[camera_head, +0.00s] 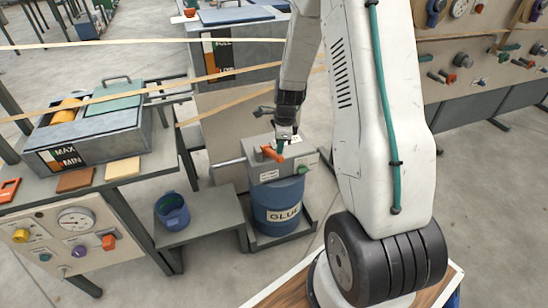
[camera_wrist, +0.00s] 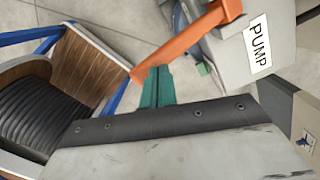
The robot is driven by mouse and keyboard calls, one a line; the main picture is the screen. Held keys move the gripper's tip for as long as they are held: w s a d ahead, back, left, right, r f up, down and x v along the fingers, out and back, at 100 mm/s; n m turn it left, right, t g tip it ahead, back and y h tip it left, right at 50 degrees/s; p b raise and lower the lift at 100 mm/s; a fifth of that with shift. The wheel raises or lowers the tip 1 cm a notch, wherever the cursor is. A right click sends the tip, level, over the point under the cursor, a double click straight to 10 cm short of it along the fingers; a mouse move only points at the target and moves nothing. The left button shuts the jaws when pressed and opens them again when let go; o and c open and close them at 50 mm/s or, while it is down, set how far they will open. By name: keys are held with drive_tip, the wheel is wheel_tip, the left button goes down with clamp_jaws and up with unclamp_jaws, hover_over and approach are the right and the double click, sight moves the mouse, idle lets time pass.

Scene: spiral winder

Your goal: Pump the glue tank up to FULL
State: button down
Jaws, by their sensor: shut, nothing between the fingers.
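A blue drum marked GLUE (camera_head: 278,200) stands on a low tray, with a grey pump box (camera_head: 300,163) on top. The pump's orange lever (camera_head: 272,153) sticks out at the top of the box. In the wrist view the orange lever (camera_wrist: 185,43) runs diagonally just past my fingertips, near the PUMP label (camera_wrist: 260,44). My gripper (camera_wrist: 157,86) is shut with its green fingers together and nothing between them. In the head view my gripper (camera_head: 281,146) is just above the lever; whether they touch is unclear. A grey tank with a dark level gauge (camera_head: 218,55) stands behind.
A glue tray marked MAX and MIN (camera_head: 62,156) sits on the left bench. A blue bucket (camera_head: 172,211) stands on a low grey shelf (camera_head: 215,212) beside the drum. Paper strips (camera_head: 215,76) cross behind the arm. A control panel (camera_head: 490,60) stands at right.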

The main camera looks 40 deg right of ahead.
drive_tip(key=shift+f, duration=0.5)
drive_tip(key=shift+f, duration=2.2)
drive_tip(key=shift+s+d+r, duration=0.3)
drive_tip(key=shift+s+d, duration=0.1)
drive_tip(key=shift+d, duration=0.2)
drive_tip(key=shift+s+d+r, duration=0.25)
drive_tip(key=shift+s+d, duration=0.15)
drive_tip(key=shift+d, duration=0.15)
